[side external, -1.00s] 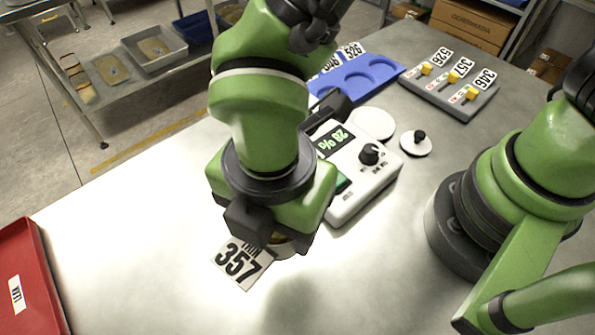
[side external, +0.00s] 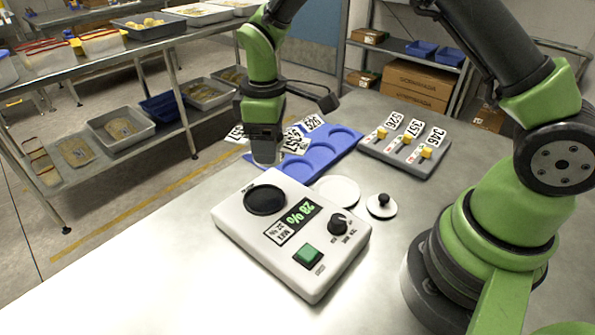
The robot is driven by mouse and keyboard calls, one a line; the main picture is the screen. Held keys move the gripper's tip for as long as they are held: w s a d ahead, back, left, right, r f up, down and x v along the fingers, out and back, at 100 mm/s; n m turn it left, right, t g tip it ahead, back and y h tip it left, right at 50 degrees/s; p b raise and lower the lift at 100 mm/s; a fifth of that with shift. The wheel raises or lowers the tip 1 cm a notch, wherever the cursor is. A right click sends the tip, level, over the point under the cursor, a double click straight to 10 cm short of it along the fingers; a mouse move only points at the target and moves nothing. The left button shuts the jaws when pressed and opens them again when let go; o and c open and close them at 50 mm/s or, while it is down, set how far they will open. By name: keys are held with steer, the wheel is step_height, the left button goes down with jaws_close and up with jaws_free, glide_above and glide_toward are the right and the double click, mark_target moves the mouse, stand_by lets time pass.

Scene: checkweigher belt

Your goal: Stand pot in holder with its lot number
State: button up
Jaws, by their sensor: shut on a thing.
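The holder has round recesses, with several looking empty. The gripper hides the holder's left end.
A white meter (side external: 290,258) reading 28 % stands in front, with an empty dark round pad. A white disc (side external: 337,190) and a black-knobbed lid (side external: 381,206) lie beside it. A grey slider block (side external: 405,149) with cards 526, 357 and 346 stands right. The front left table is clear.

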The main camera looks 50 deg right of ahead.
steer(key=w+d+m, duration=0.1)
steer(key=d+m, duration=0.3)
steer(key=d, duration=0.5)
glide_toward(298, 172)
step_height(298, 172, down, 6)
steer(key=shift+w+r, duration=0.1)
steer(key=o, duration=0.8)
steer(key=shift+f, duration=0.2)
steer(key=shift+r, duration=0.1)
